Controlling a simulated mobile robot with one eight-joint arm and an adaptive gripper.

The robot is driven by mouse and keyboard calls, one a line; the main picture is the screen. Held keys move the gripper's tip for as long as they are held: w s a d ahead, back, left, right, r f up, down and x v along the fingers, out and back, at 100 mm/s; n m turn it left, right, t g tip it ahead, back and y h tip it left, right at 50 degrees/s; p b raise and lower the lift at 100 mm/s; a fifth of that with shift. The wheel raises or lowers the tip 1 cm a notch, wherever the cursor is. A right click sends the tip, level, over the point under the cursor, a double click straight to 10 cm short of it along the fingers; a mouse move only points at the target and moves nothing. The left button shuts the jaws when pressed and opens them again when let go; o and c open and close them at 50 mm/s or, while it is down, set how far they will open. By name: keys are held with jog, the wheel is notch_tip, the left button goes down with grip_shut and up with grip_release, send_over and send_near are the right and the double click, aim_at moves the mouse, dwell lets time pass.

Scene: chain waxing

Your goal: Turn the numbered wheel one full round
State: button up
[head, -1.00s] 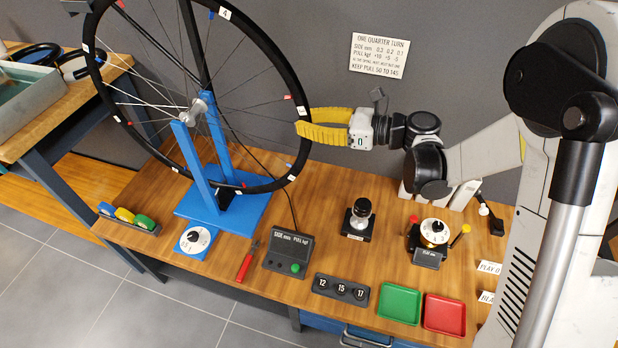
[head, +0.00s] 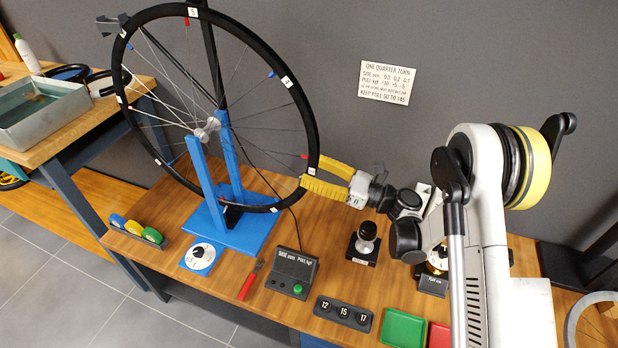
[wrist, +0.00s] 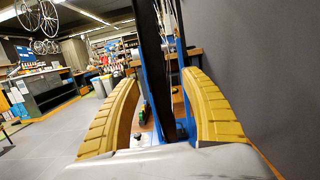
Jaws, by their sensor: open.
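The large spoked wheel with a black tyre (head: 305,115) stands upright in a blue truing stand (head: 194,165). White number labels, one reading 5 (head: 193,12), and red and blue marks sit around its rim. My gripper (head: 312,171) is open at the right side of the rim, with one yellow finger above and one below in the head view. In the wrist view the dark rim (wrist: 153,60) runs between the two spread fingers, with a gap on each side. Whether a finger touches the tyre is hard to tell.
A dark readout box (head: 291,272) and a red-handled tool (head: 248,282) lie before the stand. A black-knobbed device (head: 365,242) stands under my arm. A wall sign (head: 387,82) hangs behind. A grey tray (head: 45,113) rests on the left bench.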

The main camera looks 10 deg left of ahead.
jog(key=v, duration=1)
jog(key=shift+r, duration=0.1)
